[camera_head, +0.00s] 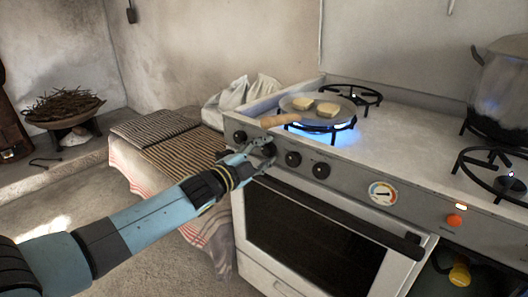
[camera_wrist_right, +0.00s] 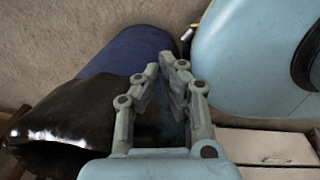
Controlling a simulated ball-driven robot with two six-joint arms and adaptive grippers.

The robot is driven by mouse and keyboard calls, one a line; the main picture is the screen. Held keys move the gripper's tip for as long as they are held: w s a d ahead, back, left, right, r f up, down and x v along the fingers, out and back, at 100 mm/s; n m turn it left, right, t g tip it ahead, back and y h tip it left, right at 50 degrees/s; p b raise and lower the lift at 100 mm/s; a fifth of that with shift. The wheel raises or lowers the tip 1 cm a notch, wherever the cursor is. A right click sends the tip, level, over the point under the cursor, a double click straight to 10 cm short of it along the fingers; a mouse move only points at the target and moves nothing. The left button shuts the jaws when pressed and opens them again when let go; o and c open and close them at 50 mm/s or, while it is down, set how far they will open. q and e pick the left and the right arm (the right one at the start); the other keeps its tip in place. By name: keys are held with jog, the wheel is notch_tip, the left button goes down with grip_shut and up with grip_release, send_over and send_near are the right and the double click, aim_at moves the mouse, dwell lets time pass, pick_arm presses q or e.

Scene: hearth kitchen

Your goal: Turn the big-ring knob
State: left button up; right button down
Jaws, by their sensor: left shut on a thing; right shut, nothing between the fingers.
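The stove's front panel carries a row of black knobs. My left gripper (camera_head: 263,152) reaches the panel from the left and is shut on the second knob from the left (camera_head: 269,150), which its fingers partly hide. A free knob (camera_head: 240,137) is to its left, and two more, a third knob (camera_head: 293,159) and a fourth knob (camera_head: 321,170), are to its right. I cannot tell the gripped knob's turn angle. A blue flame (camera_head: 340,126) burns under the pan. In the right wrist view, my right gripper (camera_wrist_right: 166,72) is shut and empty.
A pan (camera_head: 297,103) with two bread slices (camera_head: 328,109) sits on the lit burner, its wooden handle toward the panel. A pot (camera_head: 502,85) stands at right. The oven handle (camera_head: 340,215) runs below the knobs. A cloth-covered bench (camera_head: 150,180) is left of the stove.

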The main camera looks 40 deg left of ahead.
pick_arm(q)
jog(key=shift+s+f, duration=0.1)
jog(key=o, duration=1.1)
jog(key=shift+o, duration=0.2)
jog(key=s+a, duration=0.1)
jog(key=s, duration=1.1)
